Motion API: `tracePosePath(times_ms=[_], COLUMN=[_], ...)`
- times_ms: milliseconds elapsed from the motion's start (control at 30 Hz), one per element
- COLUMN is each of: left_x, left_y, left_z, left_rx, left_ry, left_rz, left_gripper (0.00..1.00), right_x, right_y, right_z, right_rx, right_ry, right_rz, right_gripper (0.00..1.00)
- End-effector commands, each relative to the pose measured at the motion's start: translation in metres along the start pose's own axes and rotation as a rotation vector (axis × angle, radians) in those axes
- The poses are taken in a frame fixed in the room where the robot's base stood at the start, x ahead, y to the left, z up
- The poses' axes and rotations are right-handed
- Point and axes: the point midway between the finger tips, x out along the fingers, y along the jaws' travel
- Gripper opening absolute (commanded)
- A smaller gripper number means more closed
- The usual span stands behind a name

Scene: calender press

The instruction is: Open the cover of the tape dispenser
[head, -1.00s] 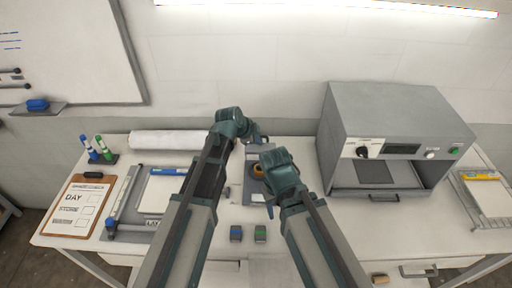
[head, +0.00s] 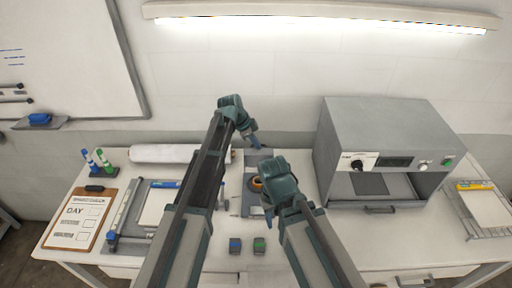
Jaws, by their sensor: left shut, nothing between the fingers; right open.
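The tape dispenser (head: 254,202) is a grey unit in the middle of the table, with an orange-brown tape roll (head: 256,184) showing on it. A grey panel, which may be its cover, stands at its back (head: 256,157). My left gripper (head: 257,143) is shut and empty, just above the back of the dispenser. My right gripper (head: 268,214) is open at the dispenser's front right. My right wrist hides much of the dispenser, so I cannot tell whether the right fingers touch it.
A grey press (head: 390,130) stands close on the right. Two small blocks, blue (head: 235,246) and green (head: 259,246), lie in front. A white roll (head: 165,153), a paper trimmer (head: 128,205) and a clipboard (head: 80,218) are on the left.

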Motion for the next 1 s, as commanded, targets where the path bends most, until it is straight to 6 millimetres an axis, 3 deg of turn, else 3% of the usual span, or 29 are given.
tracePosePath(times_ms=[33, 400, 1000], left_x=[0.006, 0.017, 0.023], left_y=[-0.013, -0.033, -0.042], left_z=[0.001, 0.001, 0.001], left_rx=[-0.011, -0.031, -0.027], left_ry=[-0.021, -0.032, -0.032], left_rz=[0.037, 0.097, 0.098], left_gripper=[0.0, 0.0, 0.0], right_x=[0.002, 0.008, 0.013], right_y=[0.0, -0.001, -0.001], right_z=[0.0, -0.001, -0.001], right_rx=[0.0, 0.0, -0.001], right_ry=[0.0, 0.0, 0.0], right_rz=[0.0, 0.0, 0.0], right_gripper=[0.5, 0.5, 0.5])
